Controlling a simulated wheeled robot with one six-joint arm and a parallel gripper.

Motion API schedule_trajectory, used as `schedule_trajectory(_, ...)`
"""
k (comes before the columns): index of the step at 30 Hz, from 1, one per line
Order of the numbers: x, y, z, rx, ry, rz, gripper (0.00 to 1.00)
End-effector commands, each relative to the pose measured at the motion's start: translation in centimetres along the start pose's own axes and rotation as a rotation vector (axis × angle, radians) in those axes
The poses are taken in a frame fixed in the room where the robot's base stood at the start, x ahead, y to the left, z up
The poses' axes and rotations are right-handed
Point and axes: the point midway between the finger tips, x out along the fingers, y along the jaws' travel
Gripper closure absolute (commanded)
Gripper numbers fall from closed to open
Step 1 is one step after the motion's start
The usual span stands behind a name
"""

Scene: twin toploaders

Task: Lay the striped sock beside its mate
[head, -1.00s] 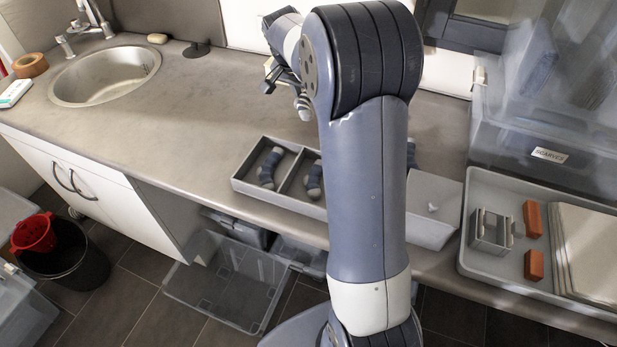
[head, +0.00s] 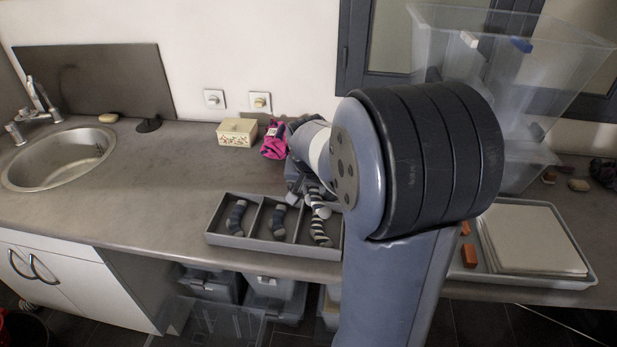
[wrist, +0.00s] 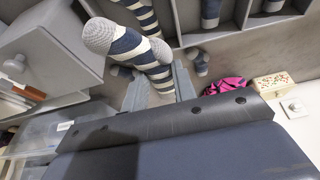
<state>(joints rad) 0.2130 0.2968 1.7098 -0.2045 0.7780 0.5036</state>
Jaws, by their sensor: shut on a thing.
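My gripper (wrist: 160,78) is shut on a striped sock (wrist: 128,48), navy and cream with grey knitted ends, in the wrist view. In the head view, my gripper (head: 306,184) is partly behind my arm, over the back of the divided tray's right compartment, with the held sock (head: 317,196) under it. The mate (head: 320,232), with like stripes, lies lengthwise in that compartment. It also shows in the wrist view (wrist: 146,18), partly behind the held sock. I cannot tell whether the two socks touch.
The grey divided tray (head: 226,241) also holds a dark banded sock (head: 237,216) on the left and another (head: 278,222) in the middle. Behind stand a floral box (head: 238,132) and pink cloth (head: 272,142). A shallow tray (head: 590,281) is at right. Counter left of the divided tray is clear.

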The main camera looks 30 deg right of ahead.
Motion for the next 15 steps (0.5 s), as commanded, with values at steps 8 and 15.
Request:
schedule_trajectory(8, 1.3, 0.1, 0.7, -0.003, -0.002, 0.000, 0.95)
schedule_trajectory(15, 3.7, 0.1, 1.7, -0.003, -0.001, 0.000, 0.95)
